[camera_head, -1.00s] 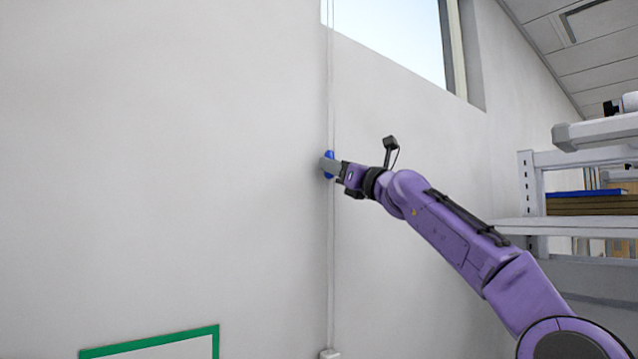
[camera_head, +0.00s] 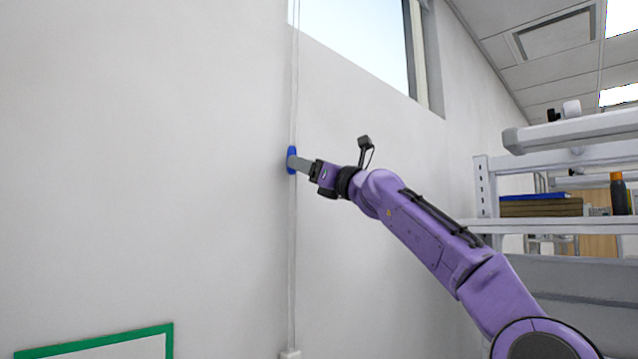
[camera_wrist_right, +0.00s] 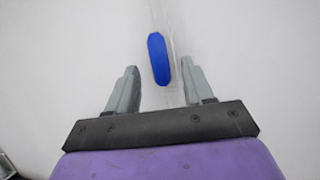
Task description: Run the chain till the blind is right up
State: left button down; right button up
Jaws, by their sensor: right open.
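The chain (camera_head: 294,230) runs as a thin pale vertical line down the white wall, past the window's left edge. A blue oval piece (camera_head: 291,153) sits on it. My right gripper (camera_head: 295,162) is at the blue piece, its arm coming in from the lower right. In the right wrist view the gripper (camera_wrist_right: 156,78) is open. The blind itself is not in view. My left gripper is not in view.
The window (camera_head: 365,40) is high on the wall and shows bright sky. A metal shelf rack (camera_head: 485,190) with boxes and a bottle stands at the right. A green-edged panel (camera_head: 110,340) is low on the left. A small bracket (camera_head: 290,354) sits at the chain's bottom.

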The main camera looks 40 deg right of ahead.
pick_arm(q)
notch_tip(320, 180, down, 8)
jog(key=b, duration=0.6)
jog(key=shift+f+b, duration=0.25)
jog(key=shift+b, duration=0.1)
pick_arm(e)
jog(key=v, duration=0.7)
